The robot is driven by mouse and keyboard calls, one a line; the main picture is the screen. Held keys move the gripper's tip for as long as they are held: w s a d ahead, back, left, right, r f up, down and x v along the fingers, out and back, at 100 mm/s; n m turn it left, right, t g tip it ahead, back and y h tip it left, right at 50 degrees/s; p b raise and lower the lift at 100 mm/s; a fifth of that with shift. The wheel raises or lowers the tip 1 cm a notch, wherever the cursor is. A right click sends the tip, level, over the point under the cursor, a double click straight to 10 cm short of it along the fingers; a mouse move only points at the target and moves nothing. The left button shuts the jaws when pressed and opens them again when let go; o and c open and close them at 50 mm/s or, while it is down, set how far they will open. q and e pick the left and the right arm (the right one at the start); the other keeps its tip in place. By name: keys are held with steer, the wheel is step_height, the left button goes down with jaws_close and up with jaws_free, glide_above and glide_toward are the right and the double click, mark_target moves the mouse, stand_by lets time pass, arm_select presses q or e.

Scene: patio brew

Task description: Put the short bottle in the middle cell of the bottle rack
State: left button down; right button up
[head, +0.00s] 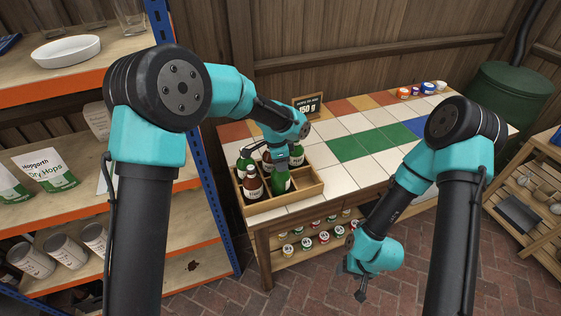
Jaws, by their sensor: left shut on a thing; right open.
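The wooden bottle rack (312,188) stands on the near left end of the tiled table. My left gripper (281,161) is over the rack, shut at the top of a green bottle (281,181). This bottle is upright at the middle of the rack's front row; I cannot tell if it rests on the bottom. A brown bottle (253,187) stands to its left, and a green bottle (245,161) is behind that. Other bottles behind are partly hidden by my arm. My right gripper (357,284) is open and empty, low in front of the table.
The rack's front right cell looks empty. A sign (308,105) stands behind the rack. Small tins (403,93) sit at the table's far edge. Several capped jars (307,243) are on the lower shelf. A blue-framed shelf unit (183,125) is close on the left. The table's middle is clear.

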arm_select(q)
steer(key=shift+f, duration=0.1)
steer(key=c, duration=0.8)
jaws_free()
steer(key=r, duration=0.4)
steer(key=a+r, duration=0.1)
steer(key=r, duration=0.7)
steer(key=shift+s+a+r, duration=0.1)
steer(key=shift+s+a, duration=0.05)
steer(key=shift+a, duration=0.1)
